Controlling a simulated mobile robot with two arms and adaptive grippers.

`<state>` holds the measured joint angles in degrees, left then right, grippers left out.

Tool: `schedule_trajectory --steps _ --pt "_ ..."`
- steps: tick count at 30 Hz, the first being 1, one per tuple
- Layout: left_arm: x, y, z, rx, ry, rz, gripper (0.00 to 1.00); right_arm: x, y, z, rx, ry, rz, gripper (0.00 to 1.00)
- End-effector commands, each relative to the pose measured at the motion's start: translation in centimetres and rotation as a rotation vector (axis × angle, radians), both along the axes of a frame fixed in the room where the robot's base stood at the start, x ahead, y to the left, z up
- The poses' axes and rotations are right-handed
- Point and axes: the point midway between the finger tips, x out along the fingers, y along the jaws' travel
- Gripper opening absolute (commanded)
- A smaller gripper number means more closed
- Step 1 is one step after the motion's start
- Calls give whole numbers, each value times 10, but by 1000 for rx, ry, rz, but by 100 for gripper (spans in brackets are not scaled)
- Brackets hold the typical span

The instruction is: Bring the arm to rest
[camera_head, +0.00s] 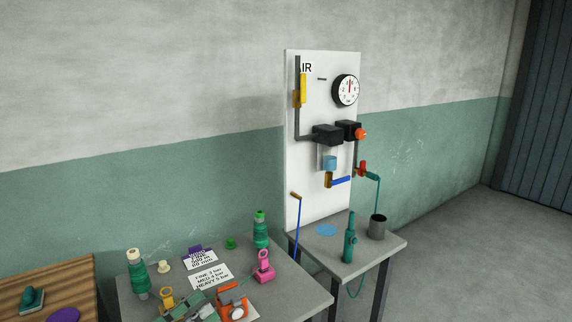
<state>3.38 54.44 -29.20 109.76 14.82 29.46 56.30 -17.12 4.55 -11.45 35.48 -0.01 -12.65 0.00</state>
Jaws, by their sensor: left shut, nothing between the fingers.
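What seems to be my left gripper (186,307) shows as a small grey-green shape at the bottom edge, low over the front of the grey table (291,291). It is shut and empty, and I cannot make out its fingers clearly among the tools. It is just left of an orange tool (232,303); I cannot tell whether they touch. Its arm is mostly out of the picture. My right gripper is not in view.
Green spools (138,273), a pink tool (264,268) and a printed card (211,277) crowd the table. An air panel (318,195) stands behind. The floor at right is clear.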

Motion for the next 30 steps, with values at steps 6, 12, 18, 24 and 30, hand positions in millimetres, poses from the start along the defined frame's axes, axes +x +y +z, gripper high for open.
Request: schedule_trajectory --steps 6,12,18,24,30 --pt "3 -11 -18 44 37 65 0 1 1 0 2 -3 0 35" --pt "7 -20 -41 116 90 150 0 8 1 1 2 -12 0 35" --pt "5 -26 -75 232 177 263 0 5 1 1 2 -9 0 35" --pt "-15 -22 -131 447 360 410 0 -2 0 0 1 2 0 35" --pt "-68 2 -191 712 620 495 0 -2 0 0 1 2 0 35"
